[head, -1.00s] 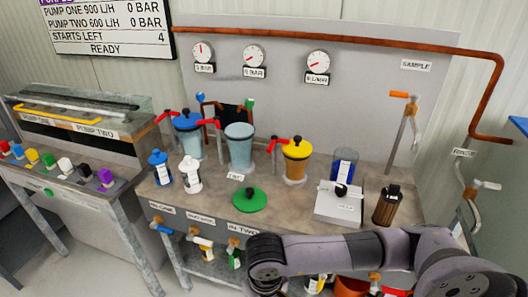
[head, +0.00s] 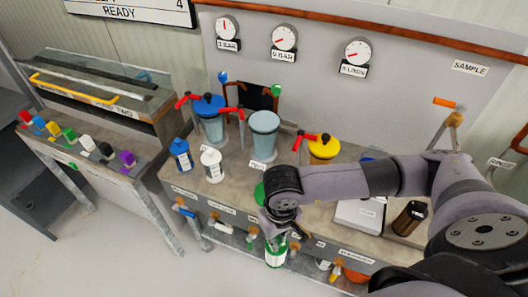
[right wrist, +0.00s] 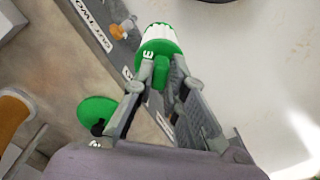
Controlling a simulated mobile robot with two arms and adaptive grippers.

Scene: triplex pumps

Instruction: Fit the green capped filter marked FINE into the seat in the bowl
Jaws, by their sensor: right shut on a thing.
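The green capped filter (head: 276,254) is in my right gripper (head: 280,232), in front of the bench edge. In the right wrist view the filter (right wrist: 160,38) shows a white ribbed body and a green cap with a letter E legible. The gripper (right wrist: 164,74) is shut on the cap. The open bowl (head: 264,138), clear bluish, stands on the bench between the blue-lidded and yellow-lidded bowls, beyond and above the gripper. Its seat inside cannot be made out. A green lid (right wrist: 97,112) lies on the bench, partly behind my arm in the head view. My left gripper is not in view.
The blue-lidded bowl (head: 209,125) and yellow-lidded bowl (head: 323,150) flank the open one, with red-handled valves near. A blue bottle (head: 181,156) and white bottle (head: 211,166) stand at left. A white box (head: 357,217) and brown filter (head: 410,218) are at right.

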